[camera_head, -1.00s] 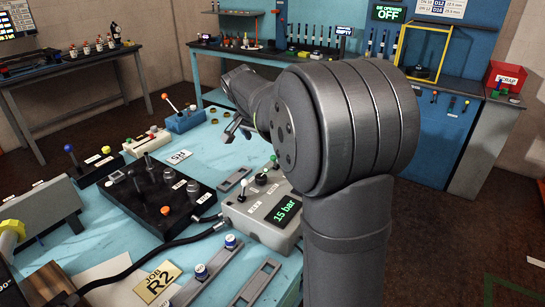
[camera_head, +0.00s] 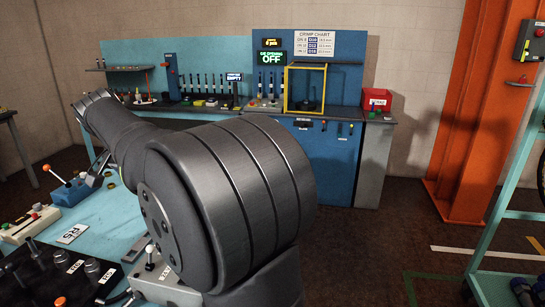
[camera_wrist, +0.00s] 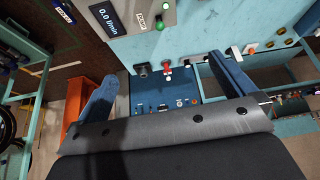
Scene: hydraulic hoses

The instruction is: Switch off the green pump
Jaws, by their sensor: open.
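In the wrist view a grey box (camera_wrist: 120,12) stands at the top, with a lit display reading 0.0 l/min and a green knob (camera_wrist: 160,22). I cannot tell whether this is the green pump. My gripper (camera_wrist: 162,68) is open and empty, its blue-grey fingers wide apart below the box. In the head view my gripper (camera_head: 98,168) is at the left, partly hidden by my arm. A pale control box with a white-knobbed lever (camera_head: 150,250) shows low in the head view; my arm covers most of it.
An orange-knobbed lever on a blue base (camera_head: 68,187) and a cream box (camera_head: 28,222) stand on the blue table (camera_head: 100,215). Dark fittings (camera_head: 60,258) are at the lower left.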

